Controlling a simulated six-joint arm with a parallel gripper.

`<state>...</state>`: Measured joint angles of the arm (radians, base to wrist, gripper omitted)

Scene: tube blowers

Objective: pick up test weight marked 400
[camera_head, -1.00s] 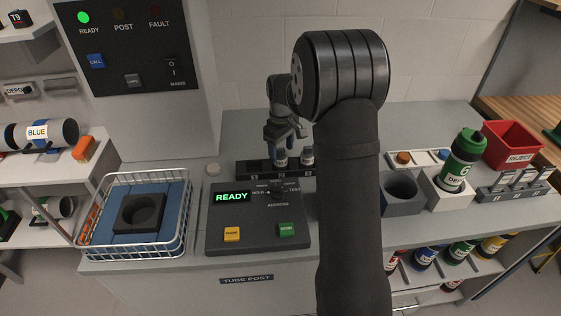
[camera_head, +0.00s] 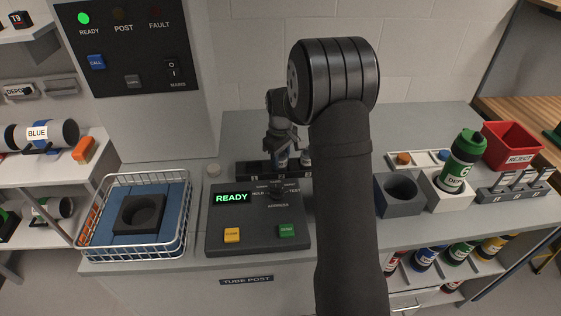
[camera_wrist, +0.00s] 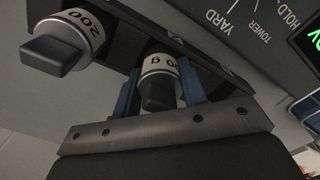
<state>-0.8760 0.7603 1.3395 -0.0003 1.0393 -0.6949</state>
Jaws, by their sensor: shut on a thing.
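My gripper (camera_wrist: 157,92) has its two blue fingers on either side of a weight (camera_wrist: 160,72) with a white label band and a dark knob, and is shut on it. The label shows only "00 g"; its first digit is turned out of sight. The weight sits at the dark rack (camera_wrist: 190,60); I cannot tell whether it is seated or slightly raised. A second weight marked 200 (camera_wrist: 68,38) stands beside it in the wrist view. In the head view, my gripper (camera_head: 281,160) is at the rack (camera_head: 250,171), with the other weight (camera_head: 306,158) to its right.
A console (camera_head: 258,238) showing READY, with a knob and buttons, stands just in front of the rack. A wire basket (camera_head: 186,225) is at left. A grey socket block (camera_head: 405,208), a green carrier (camera_head: 462,160) and a red reject bin (camera_head: 514,140) are at right.

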